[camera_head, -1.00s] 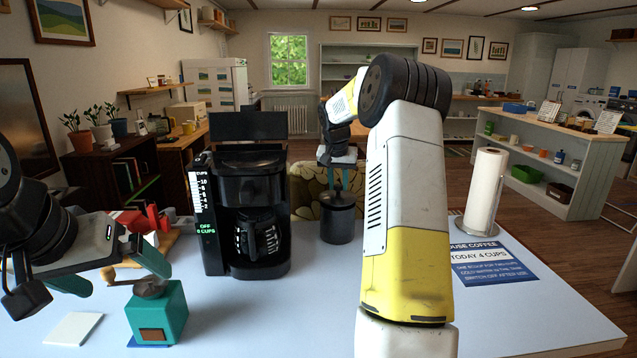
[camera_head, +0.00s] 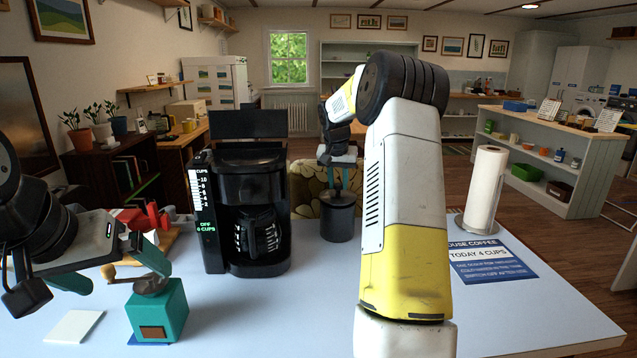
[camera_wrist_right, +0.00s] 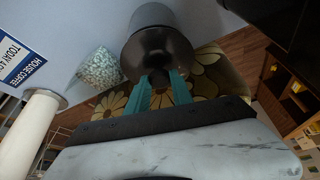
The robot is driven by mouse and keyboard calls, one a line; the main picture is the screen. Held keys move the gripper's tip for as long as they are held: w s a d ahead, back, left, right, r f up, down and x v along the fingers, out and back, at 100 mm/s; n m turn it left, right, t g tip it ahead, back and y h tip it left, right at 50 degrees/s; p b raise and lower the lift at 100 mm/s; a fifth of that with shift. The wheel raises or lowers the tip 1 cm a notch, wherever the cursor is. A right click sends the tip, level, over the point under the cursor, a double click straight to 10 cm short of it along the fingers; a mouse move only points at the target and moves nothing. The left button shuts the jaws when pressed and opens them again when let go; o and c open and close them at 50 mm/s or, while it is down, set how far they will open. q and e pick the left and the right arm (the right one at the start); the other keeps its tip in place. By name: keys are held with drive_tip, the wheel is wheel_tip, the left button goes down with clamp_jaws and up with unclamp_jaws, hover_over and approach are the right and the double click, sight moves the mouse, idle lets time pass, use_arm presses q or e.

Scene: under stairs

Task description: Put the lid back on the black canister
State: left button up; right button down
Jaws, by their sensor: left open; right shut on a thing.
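The black canister (camera_head: 338,222) stands upright on the table, right of the coffee maker. Its dark round lid (camera_wrist_right: 160,50) lies over the canister's mouth in the right wrist view, where the canister's side (camera_wrist_right: 152,14) shows behind it. I cannot tell whether the lid is fully seated. My right gripper (camera_head: 339,182) is above the canister, its teal fingers (camera_wrist_right: 160,80) shut on the lid's knob. My left gripper (camera_head: 115,268) is open at the left, its fingers apart near the teal box (camera_head: 172,312), which has a dark rounded lump (camera_head: 151,285) on top.
The black coffee maker (camera_head: 247,185) stands left of the canister. A paper towel roll (camera_head: 484,190) and a blue-and-white sign (camera_head: 485,265) are at the right. A white square (camera_head: 73,327) lies at the front left. My right arm hides the table's middle right; the front centre is clear.

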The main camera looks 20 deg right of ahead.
drive_tip(key=shift+f, duration=0.75)
drive_tip(key=c, duration=0.6)
unclamp_jaws()
drive_tip(key=shift+o, duration=0.2)
drive_tip(key=shift+r, duration=3)
